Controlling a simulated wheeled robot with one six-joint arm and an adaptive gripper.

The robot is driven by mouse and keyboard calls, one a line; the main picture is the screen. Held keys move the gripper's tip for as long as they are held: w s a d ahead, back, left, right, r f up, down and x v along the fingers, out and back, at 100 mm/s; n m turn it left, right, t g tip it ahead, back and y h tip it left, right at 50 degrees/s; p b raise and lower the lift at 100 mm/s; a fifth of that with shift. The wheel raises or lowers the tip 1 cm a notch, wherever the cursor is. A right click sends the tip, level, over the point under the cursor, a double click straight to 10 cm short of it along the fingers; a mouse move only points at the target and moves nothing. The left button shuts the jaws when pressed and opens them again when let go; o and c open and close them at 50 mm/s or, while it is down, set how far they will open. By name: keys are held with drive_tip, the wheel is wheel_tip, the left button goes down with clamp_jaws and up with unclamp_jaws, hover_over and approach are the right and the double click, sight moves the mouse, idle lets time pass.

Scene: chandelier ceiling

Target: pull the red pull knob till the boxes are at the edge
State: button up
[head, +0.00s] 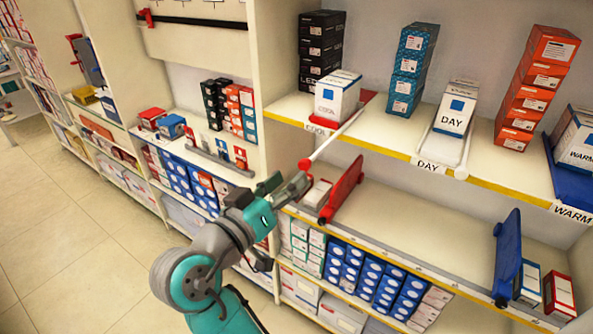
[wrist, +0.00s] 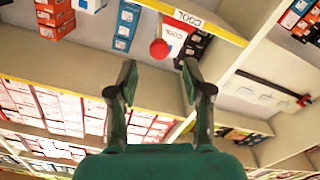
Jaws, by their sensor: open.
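The round red pull knob (head: 305,165) is on the end of a pale rod (head: 330,141), which runs from the red tray (head: 366,100) on the COOL shelf. A white box marked COOL (head: 338,92) stands on this tray, a little back from the shelf's front edge. My gripper (head: 290,184) is open and empty, just in front of the knob. In the wrist view the knob (wrist: 159,49) shows between and just beyond the two fingertips (wrist: 158,75).
A white DAY box (head: 455,108) with its own pale rod and knob stands to the right, and a blue WARM tray (head: 570,185) farther right. A red panel (head: 341,189) stands up on the lower shelf, close to my gripper. Open floor (head: 70,220) lies to the left.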

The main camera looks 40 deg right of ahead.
drive_tip(key=v, duration=0.6)
drive_tip(key=shift+a, duration=0.3)
drive_tip(key=shift+s, duration=0.1)
